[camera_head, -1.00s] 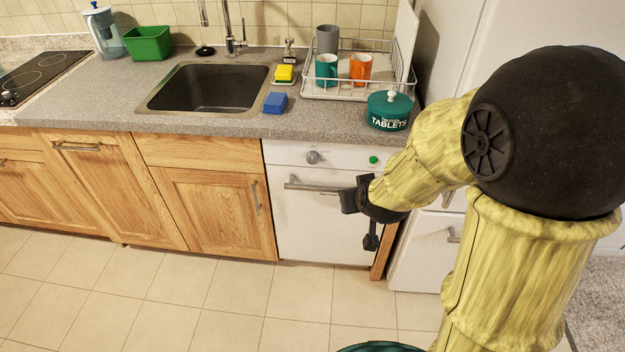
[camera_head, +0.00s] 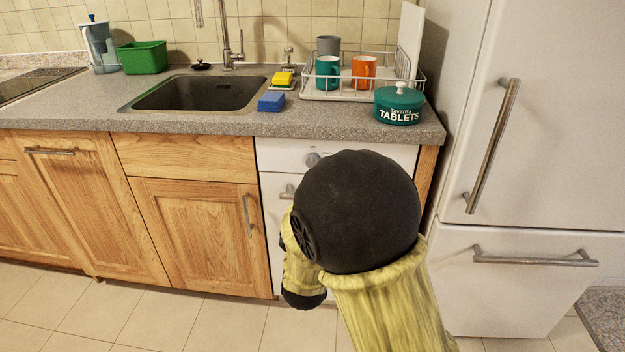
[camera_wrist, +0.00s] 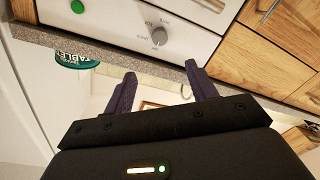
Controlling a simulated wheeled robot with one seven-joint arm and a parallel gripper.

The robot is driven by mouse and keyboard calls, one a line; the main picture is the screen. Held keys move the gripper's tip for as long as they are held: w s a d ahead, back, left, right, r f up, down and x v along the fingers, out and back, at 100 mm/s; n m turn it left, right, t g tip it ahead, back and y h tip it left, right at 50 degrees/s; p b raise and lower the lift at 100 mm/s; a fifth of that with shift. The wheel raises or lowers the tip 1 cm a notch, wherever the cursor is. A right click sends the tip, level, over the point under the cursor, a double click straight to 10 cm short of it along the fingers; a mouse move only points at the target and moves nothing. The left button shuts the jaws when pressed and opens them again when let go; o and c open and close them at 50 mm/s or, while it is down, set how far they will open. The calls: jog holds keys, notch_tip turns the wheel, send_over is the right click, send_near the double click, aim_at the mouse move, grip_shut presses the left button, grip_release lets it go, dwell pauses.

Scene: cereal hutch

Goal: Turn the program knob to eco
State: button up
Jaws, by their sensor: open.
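The program knob (camera_head: 312,159) is a round grey dial on the white dishwasher panel (camera_head: 285,153). In the head view my arm partly covers that panel. In the wrist view, which is upside down, the knob (camera_wrist: 158,36) shows clearly with small labels beside it, too small to read surely. A green button (camera_wrist: 77,6) is on the same panel. My gripper (camera_wrist: 160,70) is open and empty, its two dark fingers pointing toward the knob and apart from it. In the head view my gripper is hidden behind my arm.
The grey countertop (camera_head: 215,122) overhangs the panel. A teal tablets tub (camera_head: 398,106) stands above it, near a dish rack (camera_head: 340,97) with mugs. The dishwasher handle (camera_head: 287,191) juts out below the knob. A white fridge (camera_head: 545,130) stands at the right.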

aim_at(312, 159)
jog(key=shift+r, duration=0.1)
jog(key=w+b, duration=0.1)
jog(key=w, duration=1)
jog(key=w+b, duration=0.1)
jog(key=w, duration=0.5)
jog(key=shift+w+a+b, duration=0.2)
jog(key=shift+a+b, duration=0.1)
jog(key=shift+b, duration=0.05)
jog(key=shift+c, duration=0.3)
jog(key=c, duration=0.9)
